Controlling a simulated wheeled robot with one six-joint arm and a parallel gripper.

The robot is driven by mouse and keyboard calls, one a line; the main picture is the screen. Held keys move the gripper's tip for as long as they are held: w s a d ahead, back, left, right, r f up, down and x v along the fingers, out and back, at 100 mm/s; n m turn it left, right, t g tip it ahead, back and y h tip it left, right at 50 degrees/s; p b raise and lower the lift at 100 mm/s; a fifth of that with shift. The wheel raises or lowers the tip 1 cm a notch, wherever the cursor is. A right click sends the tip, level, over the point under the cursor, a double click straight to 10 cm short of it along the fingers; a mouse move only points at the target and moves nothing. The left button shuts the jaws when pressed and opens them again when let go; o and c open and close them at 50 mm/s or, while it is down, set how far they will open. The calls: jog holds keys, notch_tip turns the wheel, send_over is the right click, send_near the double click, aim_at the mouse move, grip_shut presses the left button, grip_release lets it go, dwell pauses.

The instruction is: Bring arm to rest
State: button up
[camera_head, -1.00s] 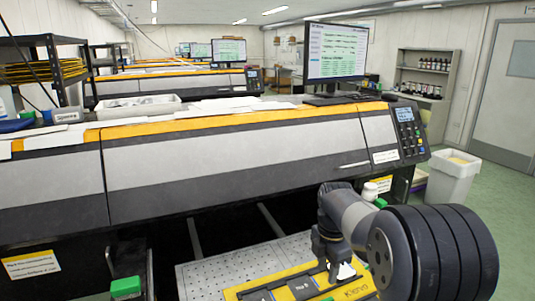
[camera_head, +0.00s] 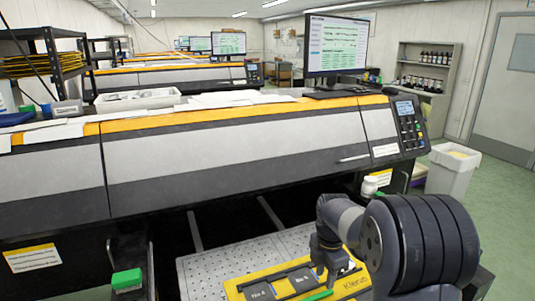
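My gripper (camera_head: 327,277) hangs fingers down at the lower right, over the right part of a yellow tray (camera_head: 240,286) with dark slots. My dark grey arm reaches in from the right edge. The fingers are small and partly dark against the tray, so I cannot tell how far apart they are. A green strip (camera_head: 317,296) lies at the tray's front, just left of the fingers. The tray rests on a perforated metal plate (camera_head: 203,268).
A large printer (camera_head: 240,150) spans the view behind the tray. A green-capped item (camera_head: 127,280) is at lower left. A monitor (camera_head: 337,47) stands on the printer. A white bin (camera_head: 450,175) stands at right.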

jog(key=s+r+m+p, duration=0.1)
jog(key=m+p, duration=0.1)
jog(key=m, duration=0.5)
jog(key=s+m+p, duration=0.1)
jog(key=m+p, duration=0.1)
jog(key=m, duration=0.6)
jog(key=s+r+m+p, duration=0.1)
jog(key=m+p, duration=0.1)
jog(key=m, duration=0.5)
jog(key=shift+s+r, duration=0.1)
jog(key=shift+r, duration=0.25)
jog(key=shift+m, duration=0.3)
dwell(0.3)
